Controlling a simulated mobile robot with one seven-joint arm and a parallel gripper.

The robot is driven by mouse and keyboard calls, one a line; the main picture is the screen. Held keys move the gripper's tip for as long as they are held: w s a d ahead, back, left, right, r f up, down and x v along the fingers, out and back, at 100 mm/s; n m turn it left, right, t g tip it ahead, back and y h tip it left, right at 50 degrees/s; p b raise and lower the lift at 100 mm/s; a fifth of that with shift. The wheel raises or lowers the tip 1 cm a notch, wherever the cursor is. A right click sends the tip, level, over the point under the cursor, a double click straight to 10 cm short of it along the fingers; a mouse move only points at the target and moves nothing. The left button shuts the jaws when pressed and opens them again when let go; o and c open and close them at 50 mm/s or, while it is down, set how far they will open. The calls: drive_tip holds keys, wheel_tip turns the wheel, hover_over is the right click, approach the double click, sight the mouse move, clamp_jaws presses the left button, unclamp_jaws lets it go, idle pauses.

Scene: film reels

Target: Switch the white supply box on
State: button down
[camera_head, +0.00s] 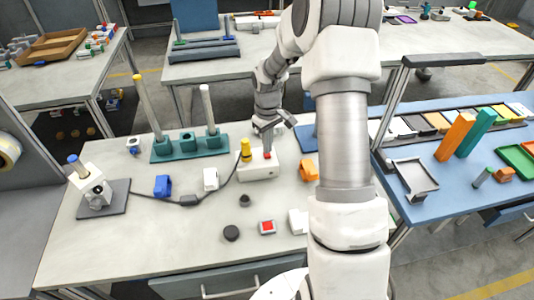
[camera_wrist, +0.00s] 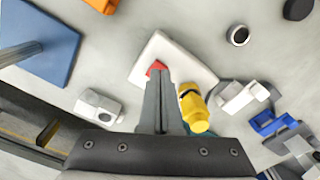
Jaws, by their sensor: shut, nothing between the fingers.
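The white supply box (camera_head: 260,171) lies on the pale table. A red switch (camera_head: 267,155) is on its top and a yellow cylindrical part (camera_head: 245,150) stands at its left end. In the wrist view the box (camera_wrist: 178,52) also shows, with the red switch (camera_wrist: 156,67) partly hidden by my fingertips and the yellow part (camera_wrist: 193,108) beside my fingers. My gripper (camera_head: 268,148) points down over the switch, shut and empty. Its fingertips (camera_wrist: 158,74) are at or very close to the switch; I cannot tell whether they touch. The switch's position is unclear.
A dark cable (camera_head: 205,197) runs from the box leftward to a white device on a dark plate (camera_head: 104,205). A teal stand with posts (camera_head: 188,150) is behind left. Blue (camera_head: 162,186), white and orange (camera_head: 308,170) small parts lie around. The table's front left is clear.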

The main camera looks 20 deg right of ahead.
sight(267, 156)
drive_tip(key=shift+f+b, duration=0.65)
drive_tip(key=shift+f, duration=0.35)
idle(0.4)
drive_tip(key=shift+r, duration=0.15)
drive_tip(key=shift+r+p, duration=2.5)
drive_tip(key=shift+r, duration=0.95)
